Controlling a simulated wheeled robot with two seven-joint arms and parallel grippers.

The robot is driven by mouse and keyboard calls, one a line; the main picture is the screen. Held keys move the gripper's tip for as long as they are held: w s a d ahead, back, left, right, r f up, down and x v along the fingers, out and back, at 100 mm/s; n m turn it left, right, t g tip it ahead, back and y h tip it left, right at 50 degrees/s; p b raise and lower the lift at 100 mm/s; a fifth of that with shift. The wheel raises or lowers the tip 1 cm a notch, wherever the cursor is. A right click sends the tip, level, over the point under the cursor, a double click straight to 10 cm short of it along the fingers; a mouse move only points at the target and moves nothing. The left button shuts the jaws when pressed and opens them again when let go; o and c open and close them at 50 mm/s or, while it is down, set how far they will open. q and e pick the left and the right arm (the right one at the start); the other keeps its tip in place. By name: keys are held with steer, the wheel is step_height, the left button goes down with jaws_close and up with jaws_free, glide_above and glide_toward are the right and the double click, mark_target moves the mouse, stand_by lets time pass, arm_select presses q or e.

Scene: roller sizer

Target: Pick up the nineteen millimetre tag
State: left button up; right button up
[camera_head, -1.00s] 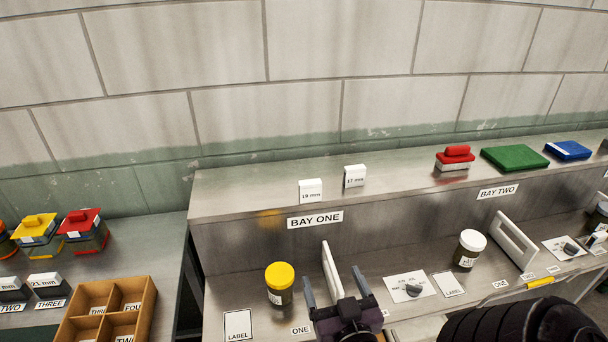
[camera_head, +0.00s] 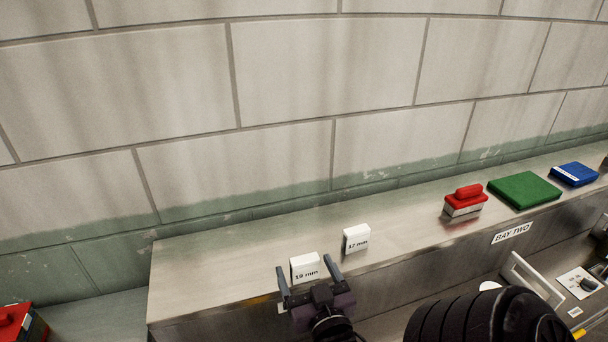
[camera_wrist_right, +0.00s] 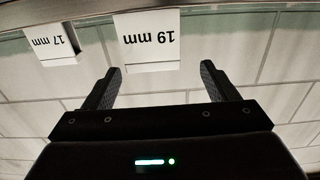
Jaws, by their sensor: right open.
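The white nineteen millimetre tag (camera_head: 306,268) stands upright on the steel shelf (camera_head: 220,280), its "19 mm" print readable. My right gripper (camera_head: 308,271) is open in front of it, with one finger towards each side of the tag in the head view. In the right wrist view the tag (camera_wrist_right: 149,42) appears upside down, just beyond and between the fingertips of the right gripper (camera_wrist_right: 165,75). A gap shows, and the fingers are not closed on it. My left gripper is not in view.
A white 17 mm tag (camera_head: 356,238) stands a short way right of the 19 mm tag. A red-handled block (camera_head: 465,201), a green slab (camera_head: 524,190) and a blue slab (camera_head: 574,174) lie farther right. A block wall (camera_head: 290,170) rises behind the shelf.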

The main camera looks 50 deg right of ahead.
mark_target(307, 263)
steer(key=shift+w+d+r+p, duration=0.2)
steer(key=shift+w+d+p, duration=0.1)
steer(key=shift+w+d, duration=0.05)
steer(key=p+x, duration=0.2)
steer(key=x, duration=0.1)
steer(key=shift+w+d+f, duration=0.15)
steer(key=shift+d, duration=0.25)
steer(key=shift+w+d+f, duration=0.15)
steer(key=shift+w+d, duration=0.1)
steer(key=shift+w, duration=0.15)
steer(key=shift+a, duration=0.1)
steer(key=shift+s, duration=0.1)
steer(key=c, duration=1.1)
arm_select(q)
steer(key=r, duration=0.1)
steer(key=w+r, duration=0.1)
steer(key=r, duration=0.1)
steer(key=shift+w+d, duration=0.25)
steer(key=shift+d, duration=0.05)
arm_select(e)
steer(key=shift+o, duration=0.2)
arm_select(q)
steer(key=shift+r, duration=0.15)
